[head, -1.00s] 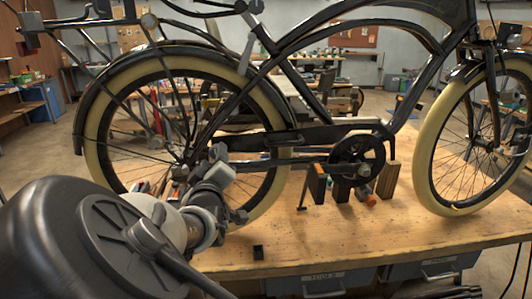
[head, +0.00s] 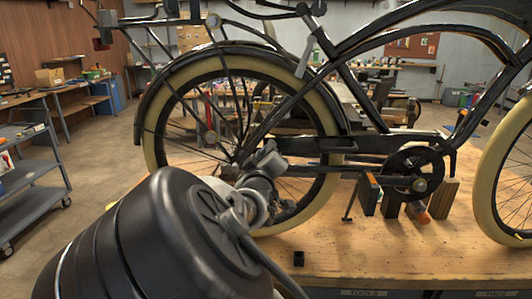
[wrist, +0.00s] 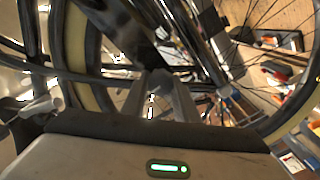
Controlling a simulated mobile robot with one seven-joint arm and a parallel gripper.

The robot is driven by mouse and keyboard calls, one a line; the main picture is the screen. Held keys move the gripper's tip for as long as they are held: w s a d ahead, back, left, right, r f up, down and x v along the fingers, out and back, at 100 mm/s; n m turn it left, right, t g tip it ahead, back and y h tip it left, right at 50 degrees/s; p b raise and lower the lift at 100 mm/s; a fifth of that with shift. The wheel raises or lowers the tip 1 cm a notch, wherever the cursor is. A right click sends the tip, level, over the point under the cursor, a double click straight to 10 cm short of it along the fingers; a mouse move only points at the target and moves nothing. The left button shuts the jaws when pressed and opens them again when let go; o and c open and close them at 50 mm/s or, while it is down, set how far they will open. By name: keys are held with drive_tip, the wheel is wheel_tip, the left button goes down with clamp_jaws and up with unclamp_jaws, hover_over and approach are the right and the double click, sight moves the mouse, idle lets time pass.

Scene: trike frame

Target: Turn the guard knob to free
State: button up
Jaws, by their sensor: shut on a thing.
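The black trike frame (head: 352,85) stands above the wooden bench, with its cream-tyred rear wheel (head: 335,112) behind my gripper. My gripper (head: 268,158) is beside the rear wheel, just right of its hub, partly hidden by my own arm. In the wrist view my two grey fingers (wrist: 160,98) are close together in front of the spokes and dark frame tubes. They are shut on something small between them. The guard knob cannot be made out clearly; it appears hidden by the fingers, and its turned position cannot be read.
Wooden blocks (head: 442,198) stand under the crank (head: 415,175). A grey cart (head: 30,180) stands on the floor at the left.

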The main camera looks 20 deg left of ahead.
drive_tip(key=shift+m, duration=0.4)
drive_tip(key=m+b, duration=0.2)
drive_tip(key=m, duration=0.1)
drive_tip(key=shift+d+f+m, duration=0.1)
drive_tip(key=shift+d+m, duration=0.05)
drive_tip(key=shift+m, duration=0.15)
drive_tip(key=m+b, duration=0.3)
drive_tip(key=m, duration=0.1)
drive_tip(key=shift+w+d+m+b, duration=0.1)
drive_tip(key=shift+m+b, duration=0.2)
drive_tip(key=shift+b, duration=0.1)
drive_tip(key=m+b, duration=0.3)
drive_tip(key=m, duration=0.1)
drive_tip(key=shift+d+b, duration=0.1)
drive_tip(key=shift+b, duration=0.25)
drive_tip(key=shift+m+b, duration=1.7)
drive_tip(key=shift+m, duration=0.8)
drive_tip(key=o, duration=1.1)
drive_tip(key=shift+c, duration=0.2)
